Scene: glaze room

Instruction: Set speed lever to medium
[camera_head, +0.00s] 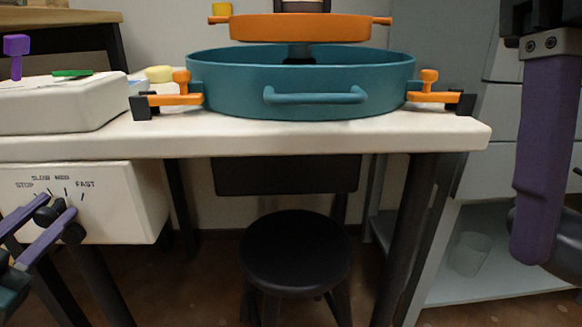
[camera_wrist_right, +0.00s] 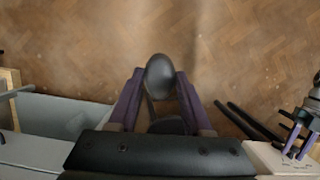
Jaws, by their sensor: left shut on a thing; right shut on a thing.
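The speed lever (camera_head: 58,204) is a small dark piece on the front of a white control box (camera_head: 130,205). The box is marked STOP, SLOW, MED and FAST from left to right. My left gripper (camera_head: 58,222), with purple fingers and black tips, is shut on the lever and hides most of it. The lever shows below the SLOW and MED marks; its exact setting cannot be told. My right gripper (camera_wrist_right: 160,74) is shut on a dark grey rounded thing (camera_wrist_right: 160,82). One purple finger of it shows large at the right of the head view.
A white tabletop (camera_head: 340,140) carries a teal basin (camera_head: 300,90) with orange clamps; an orange disc (camera_head: 300,27) is above it. A black stool (camera_head: 295,252) stands under the table. A grey shelf unit (camera_head: 480,280) with a clear cup (camera_head: 470,254) is at the right.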

